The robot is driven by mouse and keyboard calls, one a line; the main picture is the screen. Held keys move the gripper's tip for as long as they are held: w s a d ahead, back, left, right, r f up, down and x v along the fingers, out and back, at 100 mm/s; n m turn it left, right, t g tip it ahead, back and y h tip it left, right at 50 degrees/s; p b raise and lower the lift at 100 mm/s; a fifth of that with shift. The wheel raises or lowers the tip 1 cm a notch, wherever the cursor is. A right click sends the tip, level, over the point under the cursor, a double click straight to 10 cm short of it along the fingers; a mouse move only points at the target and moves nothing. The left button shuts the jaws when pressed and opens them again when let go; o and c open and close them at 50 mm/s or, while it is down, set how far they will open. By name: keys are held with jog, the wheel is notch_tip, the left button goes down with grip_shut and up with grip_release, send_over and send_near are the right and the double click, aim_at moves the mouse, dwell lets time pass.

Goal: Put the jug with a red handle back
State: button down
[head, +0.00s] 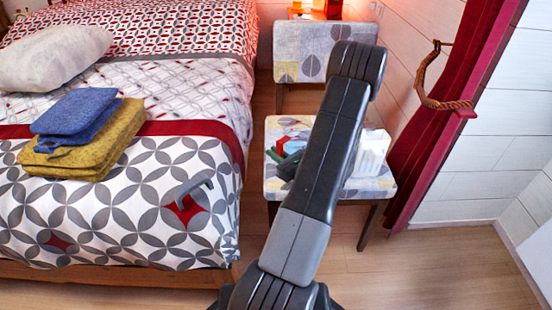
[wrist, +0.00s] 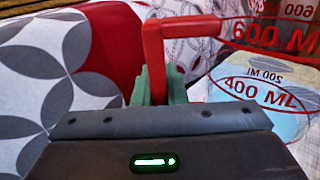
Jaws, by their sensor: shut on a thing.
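The jug (wrist: 270,62) is clear, with red volume marks, and fills the right of the wrist view. Its red handle (wrist: 165,45) stands between the green fingertips of my gripper (wrist: 155,85), which is shut on it. In the head view, a bit of red (head: 283,143) shows beside my gripper (head: 287,163), over the left part of a patterned seat (head: 365,190). My arm hides most of the jug there. I cannot tell whether the jug touches the seat.
A white ribbed object (head: 371,152) stands on the seat's right side. A red curtain (head: 430,120) hangs right. Floor (head: 400,270) at front right is clear.

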jog(key=shift+f, duration=0.35)
jog(key=shift+f, duration=0.1)
jog(key=shift+f, duration=0.15)
jog(key=c, duration=1.5)
grip_release()
jog(key=shift+r, duration=0.3)
jog(key=p+v, duration=0.2)
jog(key=v, duration=1)
